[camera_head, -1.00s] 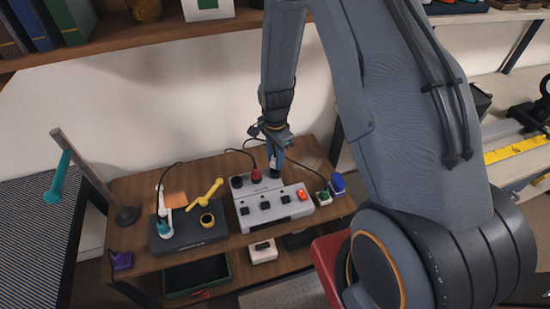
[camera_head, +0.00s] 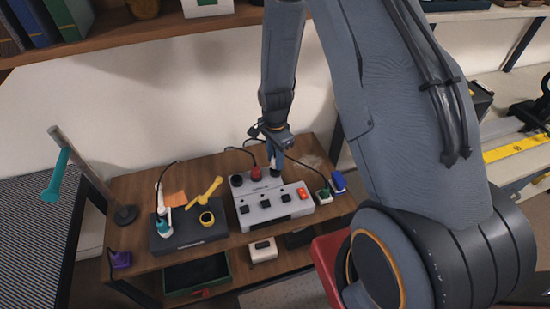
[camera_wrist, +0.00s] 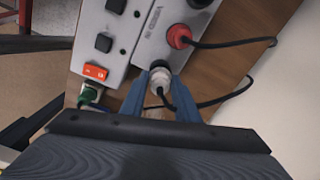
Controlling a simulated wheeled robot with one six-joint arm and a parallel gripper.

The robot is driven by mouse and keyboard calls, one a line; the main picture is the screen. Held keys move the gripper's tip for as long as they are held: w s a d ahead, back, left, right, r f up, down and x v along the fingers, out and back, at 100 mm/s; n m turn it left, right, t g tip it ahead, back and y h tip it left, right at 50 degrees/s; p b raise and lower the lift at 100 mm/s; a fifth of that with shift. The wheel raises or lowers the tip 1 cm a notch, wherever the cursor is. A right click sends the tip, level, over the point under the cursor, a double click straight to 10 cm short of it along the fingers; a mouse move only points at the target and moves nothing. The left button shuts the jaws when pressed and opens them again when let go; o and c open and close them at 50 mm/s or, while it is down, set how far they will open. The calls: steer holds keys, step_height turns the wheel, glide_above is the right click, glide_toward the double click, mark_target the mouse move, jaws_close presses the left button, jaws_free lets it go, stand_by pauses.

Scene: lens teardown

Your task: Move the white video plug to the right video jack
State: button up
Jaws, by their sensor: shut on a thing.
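The white video plug (camera_wrist: 160,78) is between the two blue-grey fingers of my gripper (camera_wrist: 160,92) in the wrist view, with a black cable trailing from it. My gripper (camera_head: 275,162) is shut on it and points down at the back right of the grey switch box (camera_head: 270,212). The plug is at the right-hand end of the box's row of round sockets, where the right video jack would be. The jack itself is hidden, and I cannot tell whether the plug is seated. A red plug (camera_head: 256,174) and a black round one (camera_head: 237,181) stand to its left on the box.
The box also carries black switches and an orange switch (camera_head: 302,193). A green plug (camera_head: 324,195) and a blue object (camera_head: 338,181) are to its right. Cables cross behind the box.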

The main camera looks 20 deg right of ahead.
steer(key=shift+f+b, duration=0.55)
steer(key=shift+f, duration=0.55)
stand_by(0.5)
steer(key=o, duration=1.3)
steer(key=shift+c, duration=0.2)
steer(key=shift+r, duration=0.1)
